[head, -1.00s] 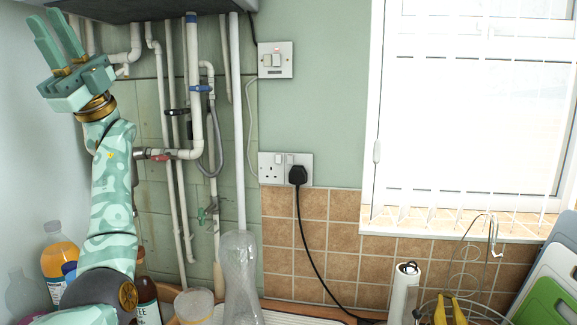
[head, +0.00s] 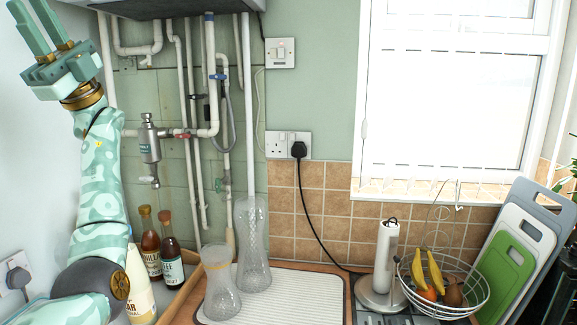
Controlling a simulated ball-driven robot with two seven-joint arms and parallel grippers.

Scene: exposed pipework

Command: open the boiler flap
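The bottom of the boiler (head: 160,8) shows as a dark grey box at the top edge of the head view, with pipes running down from it. Most of the boiler is above the picture, and I cannot make out its flap. My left gripper (head: 27,8) is at the upper left, to the left of the boiler in the picture. Its two fingers point up and are spread apart, with nothing between them. Their tips lie at the top edge of the view. My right gripper is not in view.
White pipes (head: 209,70) and a metal filter (head: 149,145) line the wall below the boiler. Bottles (head: 170,265), glass vessels (head: 252,245), a paper-towel holder (head: 385,260) and a fruit basket (head: 445,285) stand on the counter. A window is at right.

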